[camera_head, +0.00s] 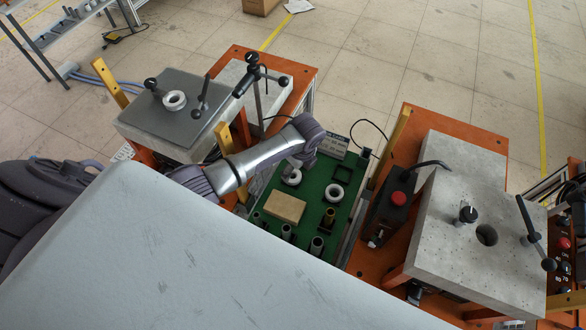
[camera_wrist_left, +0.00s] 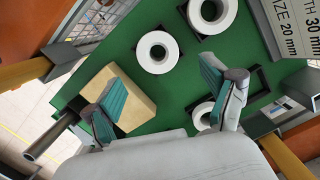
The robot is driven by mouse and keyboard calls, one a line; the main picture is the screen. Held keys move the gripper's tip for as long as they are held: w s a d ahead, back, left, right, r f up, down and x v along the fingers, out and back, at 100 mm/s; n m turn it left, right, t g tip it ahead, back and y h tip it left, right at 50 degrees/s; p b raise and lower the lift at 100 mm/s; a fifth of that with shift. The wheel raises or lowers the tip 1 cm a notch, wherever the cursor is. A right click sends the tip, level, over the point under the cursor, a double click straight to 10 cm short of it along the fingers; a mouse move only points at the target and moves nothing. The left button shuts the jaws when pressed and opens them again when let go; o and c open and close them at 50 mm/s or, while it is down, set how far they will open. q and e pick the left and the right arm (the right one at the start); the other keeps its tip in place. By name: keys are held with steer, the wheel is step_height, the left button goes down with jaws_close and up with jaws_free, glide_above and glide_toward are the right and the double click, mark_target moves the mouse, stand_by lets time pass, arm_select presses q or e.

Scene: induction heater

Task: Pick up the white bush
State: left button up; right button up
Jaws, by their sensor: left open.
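White ring-shaped bushes lie on a green board. One white bush (camera_head: 334,194) lies right of my left gripper in the head view; another (camera_head: 291,178) lies just below the gripper, partly covered. In the left wrist view one bush (camera_wrist_left: 146,45) lies flat ahead of the fingertips, a second (camera_wrist_left: 229,19) is at the top edge, and a third (camera_wrist_left: 197,117) is partly hidden behind the right finger. My left gripper (camera_head: 296,164) is over the board, its teal-padded fingers (camera_wrist_left: 160,78) apart with nothing between them. My right gripper is not in view.
A tan block (camera_head: 285,207) lies on the green board (camera_head: 315,178), close to the left finger in the wrist view. Dark upright cylinders (camera_head: 317,244) stand near the board's front. A grey-topped station (camera_head: 150,125) is left, a concrete-topped one (camera_head: 455,230) right.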

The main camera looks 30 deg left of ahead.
mark_target(293, 174)
arm_select(q)
steer(key=shift+a+f, duration=0.1)
steer(key=shift+f, duration=0.35)
steer(key=f+b, duration=0.2)
steer(key=a+f+b, duration=0.1)
steer(key=f+b, duration=0.1)
steer(key=b, duration=0.1)
steer(key=shift+w+a+f, duration=0.15)
steer(key=shift+w+f, duration=0.05)
steer(key=shift+f, duration=0.2)
steer(key=shift+r, duration=0.1)
steer(key=shift+s, duration=0.1)
steer(key=shift+c, duration=1)
steer(key=c, duration=1.2)
steer(key=shift+r, duration=0.15)
